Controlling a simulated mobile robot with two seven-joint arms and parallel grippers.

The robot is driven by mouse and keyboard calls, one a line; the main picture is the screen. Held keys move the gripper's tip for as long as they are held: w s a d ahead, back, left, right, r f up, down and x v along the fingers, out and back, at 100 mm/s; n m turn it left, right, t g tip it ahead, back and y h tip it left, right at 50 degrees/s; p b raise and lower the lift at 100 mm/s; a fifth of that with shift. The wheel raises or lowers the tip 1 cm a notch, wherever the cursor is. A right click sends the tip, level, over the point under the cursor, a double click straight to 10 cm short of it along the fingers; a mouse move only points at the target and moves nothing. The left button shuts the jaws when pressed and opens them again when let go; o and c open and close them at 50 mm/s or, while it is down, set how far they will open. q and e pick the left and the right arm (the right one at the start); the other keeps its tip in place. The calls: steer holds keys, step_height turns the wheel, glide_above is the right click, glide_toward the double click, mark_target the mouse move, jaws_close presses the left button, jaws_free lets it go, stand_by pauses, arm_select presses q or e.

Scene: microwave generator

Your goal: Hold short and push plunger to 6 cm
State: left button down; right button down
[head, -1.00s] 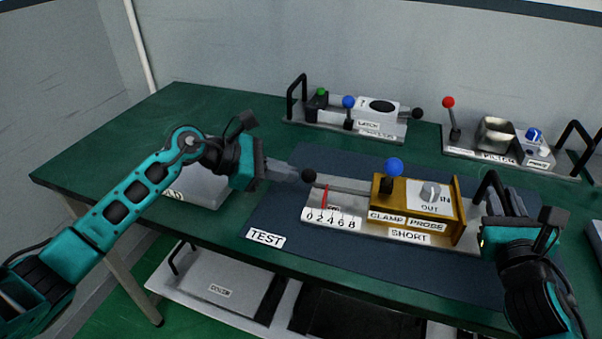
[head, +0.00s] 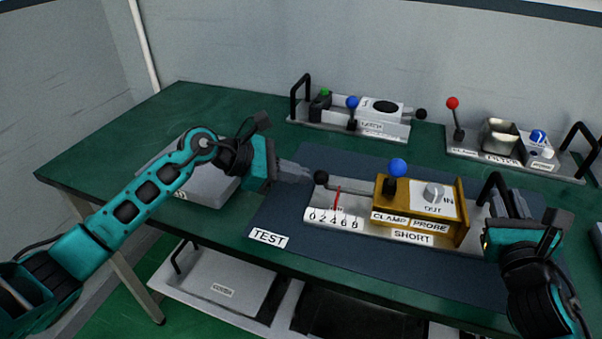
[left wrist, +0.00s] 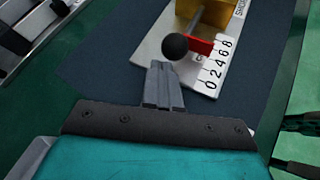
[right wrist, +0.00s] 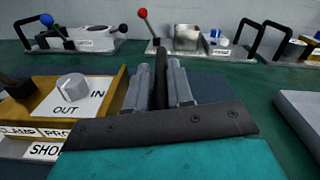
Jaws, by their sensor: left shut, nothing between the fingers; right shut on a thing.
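The short is the yellow box (head: 460,211) on a grey base, lying on the dark blue mat (head: 275,222). Its plunger rod ends on the left in a black knob (head: 321,177). The red pointer (head: 337,199) stands near the 4 on the white scale (head: 333,219). My left gripper (head: 308,175) is shut and empty, its tips at the knob; in the left wrist view they touch or nearly touch the knob (left wrist: 175,46). My right gripper (right wrist: 160,75) is shut on the short's black handle (right wrist: 161,90) at the base's right end. The dial knob (head: 433,193) sits between IN and OUT.
A blue-knobbed clamp lever (head: 397,169) stands on the yellow box. Other fixtures stand at the back: one with a blue lever (head: 352,104), one with a red lever (head: 453,104). A grey block (head: 205,188) is behind my left arm. The mat's front left is clear, bearing a TEST label (head: 269,238).

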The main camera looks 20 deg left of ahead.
arm_select(q)
steer(key=shift+d, duration=0.7)
arm_select(e)
steer(key=shift+a+f, duration=0.1)
steer(key=shift+f, duration=0.35)
arm_select(q)
steer(key=shift+w+d, duration=0.1)
steer(key=shift+d, duration=0.3)
steer(key=shift+a+r, duration=1.3)
steer(key=shift+r, duration=0.2)
steer(key=v, duration=0.8)
arm_select(e)
steer(key=c, duration=1.2)
jaws_free()
steer(key=o, duration=0.3)
steer(key=shift+r, duration=0.25)
